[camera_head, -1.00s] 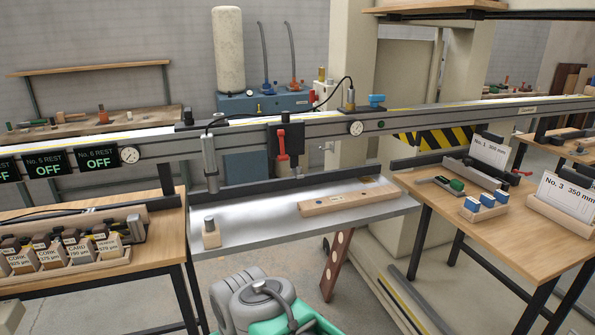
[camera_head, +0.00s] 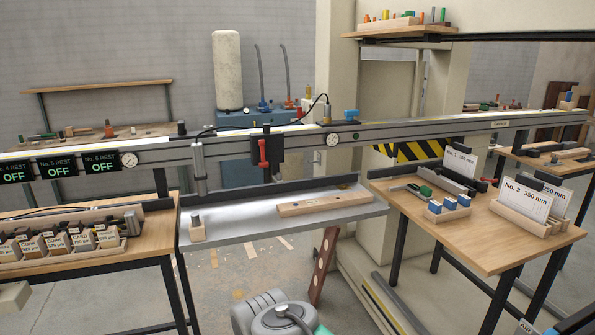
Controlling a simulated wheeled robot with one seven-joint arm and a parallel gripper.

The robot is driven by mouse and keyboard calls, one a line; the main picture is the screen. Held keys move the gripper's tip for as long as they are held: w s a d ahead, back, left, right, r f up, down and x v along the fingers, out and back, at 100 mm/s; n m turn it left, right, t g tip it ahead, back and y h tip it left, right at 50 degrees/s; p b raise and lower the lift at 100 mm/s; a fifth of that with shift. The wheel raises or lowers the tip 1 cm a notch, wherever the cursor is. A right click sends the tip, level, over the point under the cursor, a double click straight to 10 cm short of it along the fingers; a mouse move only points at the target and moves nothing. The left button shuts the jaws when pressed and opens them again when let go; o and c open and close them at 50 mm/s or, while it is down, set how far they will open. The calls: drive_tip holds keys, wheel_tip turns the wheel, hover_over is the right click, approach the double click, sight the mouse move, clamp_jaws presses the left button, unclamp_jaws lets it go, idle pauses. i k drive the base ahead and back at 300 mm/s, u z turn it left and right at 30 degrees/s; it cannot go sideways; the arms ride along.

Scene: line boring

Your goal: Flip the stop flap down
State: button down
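A black stop block (camera_head: 269,150) with a red lever (camera_head: 263,153) sits on the front of the long grey rail (camera_head: 225,147). The red part hangs roughly upright. A stop flap cannot be told apart from this block with certainty at this size. Below the rail is a metal-topped table (camera_head: 250,228) carrying a long wooden piece (camera_head: 325,203) and a small wooden block with a grey top (camera_head: 197,230). My gripper is not in view; only a grey and green part of my own body shows at the bottom centre.
A left bench (camera_head: 150,242) holds a rack of labelled blocks (camera_head: 60,243). A right bench (camera_head: 490,250) holds a "No. 3 350 mm" card (camera_head: 524,198) and blue-topped blocks (camera_head: 448,207). Dark bench legs stand on both sides. Floor shows between the benches, with scattered scraps.

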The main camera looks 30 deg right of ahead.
sight(278, 177)
drive_tip(key=z, duration=0.35)
drive_tip(key=i, duration=0.85)
drive_tip(key=z, duration=0.15)
